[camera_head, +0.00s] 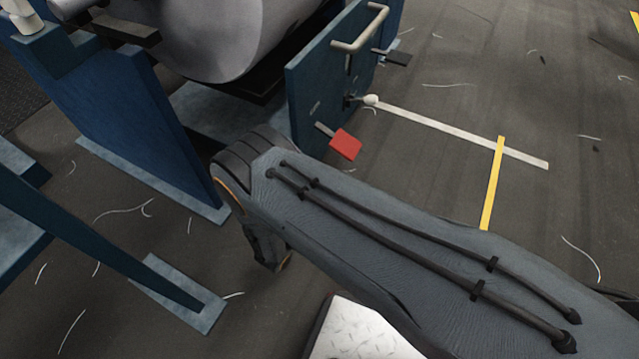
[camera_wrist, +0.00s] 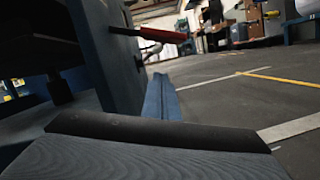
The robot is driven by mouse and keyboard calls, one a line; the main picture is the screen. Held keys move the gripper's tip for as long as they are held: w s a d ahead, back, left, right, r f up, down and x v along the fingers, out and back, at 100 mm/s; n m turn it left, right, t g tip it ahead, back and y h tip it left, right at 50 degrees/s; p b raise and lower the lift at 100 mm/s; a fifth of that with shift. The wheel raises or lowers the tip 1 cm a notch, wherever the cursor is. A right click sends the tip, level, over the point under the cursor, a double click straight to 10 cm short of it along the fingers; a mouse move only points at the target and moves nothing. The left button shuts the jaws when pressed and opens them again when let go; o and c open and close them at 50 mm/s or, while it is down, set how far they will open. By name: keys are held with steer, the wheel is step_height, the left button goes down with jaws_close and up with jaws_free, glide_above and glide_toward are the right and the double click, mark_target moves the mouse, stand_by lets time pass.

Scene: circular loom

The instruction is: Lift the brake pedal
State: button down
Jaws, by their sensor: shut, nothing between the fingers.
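A red pedal (camera_head: 345,144) sticks out on a short metal arm low on the side of the blue panel (camera_head: 312,90). A black pedal (camera_head: 398,58) sticks out farther back on the same panel. No label shows which is the brake pedal. In the wrist view the red pedal (camera_wrist: 140,33) is seen edge-on, above and beyond a dark edge of my own body. My gripper (camera_head: 268,250) is low at the dark end of my arm, left of and nearer than the red pedal. It is shut and empty; its fingertips are mostly hidden. I see no contact with the pedal.
A pale handle (camera_head: 361,30) and a lever with a white knob (camera_head: 371,100) are on the panel. Blue frame legs (camera_head: 150,130) stand at left, with a flat foot (camera_head: 178,295) on the floor. White and yellow tape (camera_head: 492,185) marks open floor at right.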

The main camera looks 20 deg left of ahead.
mark_target(336, 139)
steer(key=w+d+r+b, duration=0.2)
steer(key=w+r, duration=0.3)
steer(key=shift+d, duration=0.2)
stand_by(0.4)
